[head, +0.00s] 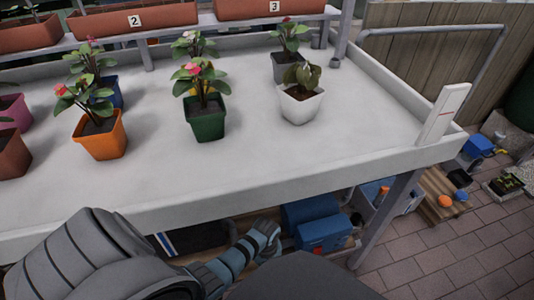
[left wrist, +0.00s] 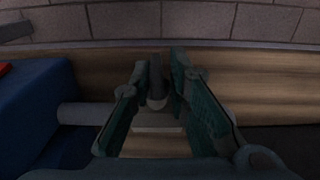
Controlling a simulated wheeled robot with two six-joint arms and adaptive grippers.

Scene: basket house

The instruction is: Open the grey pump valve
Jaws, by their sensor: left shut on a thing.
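The blue pump (head: 322,230) sits on the low shelf under the white table. It also shows at the left of the left wrist view (left wrist: 45,105), with a grey pipe (left wrist: 85,113) coming out of its side. My left gripper (head: 266,238) is under the table edge, just left of the pump. In the left wrist view its teal fingers (left wrist: 159,75) are closed around a narrow grey part, which appears to be the valve handle (left wrist: 157,98). The fingers hide much of this part, and how far it is turned cannot be told. My right gripper is not in view.
The white table (head: 300,160) overhangs my left arm and carries several potted plants, such as the white pot (head: 301,105). A grey table leg (head: 385,220) stands right of the pump. Tiled floor (head: 430,265) is clear at the lower right.

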